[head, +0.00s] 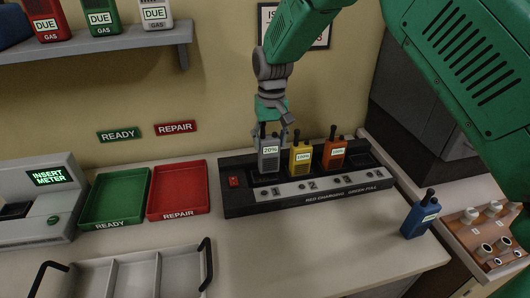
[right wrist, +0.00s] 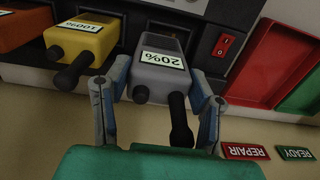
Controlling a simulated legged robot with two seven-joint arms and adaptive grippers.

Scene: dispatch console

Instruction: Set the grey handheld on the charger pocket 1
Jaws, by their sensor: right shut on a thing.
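The grey handheld (head: 269,157), with a 20% label, is upright at the pocket marked 1, the leftmost of the black charger (head: 240,200). My right gripper (head: 271,122) comes down from above and is shut on its upper part. In the right wrist view, the grey handheld (right wrist: 160,72) shows between the two fingers of the right gripper (right wrist: 158,92), with its dark antenna and knob towards me. I cannot tell whether its base is fully down in the pocket. My left gripper is not in view.
A yellow handheld (head: 300,158) and an orange handheld (head: 334,154) stand in the neighbouring pockets, close on the right. A blue handheld (head: 421,216) stands on the counter. Green (head: 115,196) and red (head: 178,190) trays lie left of the charger.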

